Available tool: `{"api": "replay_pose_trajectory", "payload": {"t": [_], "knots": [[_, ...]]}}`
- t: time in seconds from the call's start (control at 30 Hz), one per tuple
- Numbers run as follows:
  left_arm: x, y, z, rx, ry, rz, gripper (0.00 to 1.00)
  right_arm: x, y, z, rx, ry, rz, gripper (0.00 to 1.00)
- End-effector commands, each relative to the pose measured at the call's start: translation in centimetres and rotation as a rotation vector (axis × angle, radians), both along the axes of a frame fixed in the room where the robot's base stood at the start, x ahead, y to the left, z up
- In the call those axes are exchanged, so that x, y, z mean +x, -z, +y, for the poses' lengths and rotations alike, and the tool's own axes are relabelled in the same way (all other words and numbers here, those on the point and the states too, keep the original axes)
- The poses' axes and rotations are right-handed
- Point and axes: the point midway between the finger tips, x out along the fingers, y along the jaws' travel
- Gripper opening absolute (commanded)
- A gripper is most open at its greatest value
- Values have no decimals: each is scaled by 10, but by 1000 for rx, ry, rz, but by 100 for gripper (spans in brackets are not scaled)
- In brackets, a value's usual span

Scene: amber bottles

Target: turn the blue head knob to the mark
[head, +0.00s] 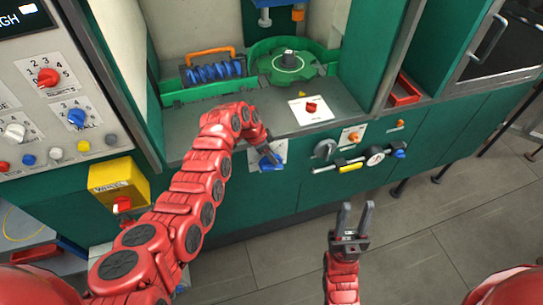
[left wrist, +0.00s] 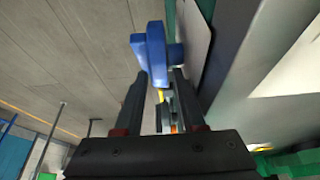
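A blue knob (head: 277,162) sits on a white plate on the green cabinet front, partly hidden by my left gripper. My left gripper (head: 268,155) is right at this knob. In the left wrist view the blue knob (left wrist: 155,50) lies at and just past the fingertips (left wrist: 160,76), with part of its grip between them. The fingers are apart, and a gap shows on the right side. Whether the left finger touches the knob I cannot tell. The knob's mark is not readable. My right gripper (head: 355,218) is open and empty over the floor.
A second blue knob (head: 76,117) and a red knob (head: 48,77) are on the left panel. A yellow box (head: 118,182) juts out there. A red knob (head: 311,107) sits on the worktop.

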Motion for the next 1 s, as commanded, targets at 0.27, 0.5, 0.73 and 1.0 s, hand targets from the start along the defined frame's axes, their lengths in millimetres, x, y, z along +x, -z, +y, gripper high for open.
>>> {"api": "replay_pose_trajectory", "payload": {"t": [0.27,0.5,0.73,1.0], "knots": [[0,0,0,0,0,-1,28,0,0,0,0,0,0,39],[0,0,0,0,0,-1,0,0,0,0,0,0,0,39],[1,4,-2,20,4,6,0,0,9,0,0,0,0,39],[4,11,-9,172,6,53,0,0,62,0,0,0,0,39]]}}
